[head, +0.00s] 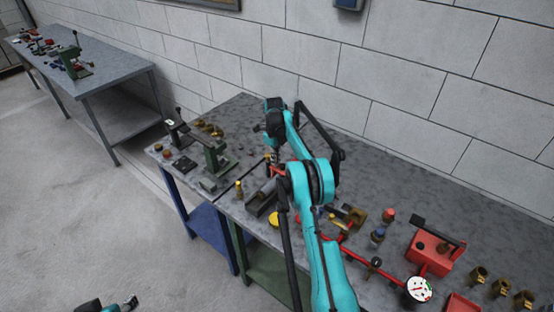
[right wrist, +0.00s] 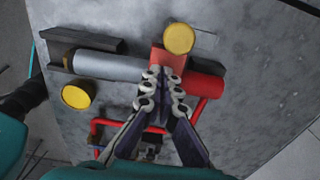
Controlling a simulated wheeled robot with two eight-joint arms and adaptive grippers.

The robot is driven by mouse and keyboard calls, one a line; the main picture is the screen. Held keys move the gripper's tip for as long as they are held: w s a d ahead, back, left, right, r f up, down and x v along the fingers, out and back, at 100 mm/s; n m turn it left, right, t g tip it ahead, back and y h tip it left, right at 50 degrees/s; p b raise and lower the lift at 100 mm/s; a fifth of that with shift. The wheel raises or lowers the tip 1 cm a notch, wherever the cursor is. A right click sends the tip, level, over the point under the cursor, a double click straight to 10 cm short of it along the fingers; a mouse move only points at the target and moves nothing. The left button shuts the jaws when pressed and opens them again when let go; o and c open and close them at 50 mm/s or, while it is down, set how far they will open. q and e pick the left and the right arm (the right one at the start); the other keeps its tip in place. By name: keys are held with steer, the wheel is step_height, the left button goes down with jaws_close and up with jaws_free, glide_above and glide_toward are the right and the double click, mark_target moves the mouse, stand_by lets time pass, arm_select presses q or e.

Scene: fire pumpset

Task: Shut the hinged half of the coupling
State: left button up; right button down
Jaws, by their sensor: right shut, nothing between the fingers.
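In the right wrist view a light red block (right wrist: 168,60), which looks like the coupling, sits between a grey cylinder (right wrist: 108,66) and a red pipe end (right wrist: 204,84). I cannot tell how far its hinged half stands open. My right gripper (right wrist: 163,76) is shut and empty, its fingertips over the block's near edge; contact is unclear. In the head view the right gripper (head: 275,158) points down at the bench, and the coupling is mostly hidden behind my arm. My left gripper (head: 128,302) shows partly at the bottom left, away from the bench.
The grey bench (head: 390,205) carries a green press (head: 215,155), a red box (head: 435,250), a gauge (head: 418,290), red piping and several brass fittings. Yellow round caps (right wrist: 76,96) lie near the coupling. Another bench (head: 110,78) stands at the back left. The floor at left is clear.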

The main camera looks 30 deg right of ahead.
arm_select(q)
steer(key=shift+w+a+f, duration=0.1)
steer(key=shift+w+f, duration=0.1)
steer(key=shift+w, duration=0.1)
arm_select(e)
steer(key=shift+w+a+f, duration=0.2)
steer(key=shift+w+f, duration=0.3)
steer(key=shift+f, duration=0.2)
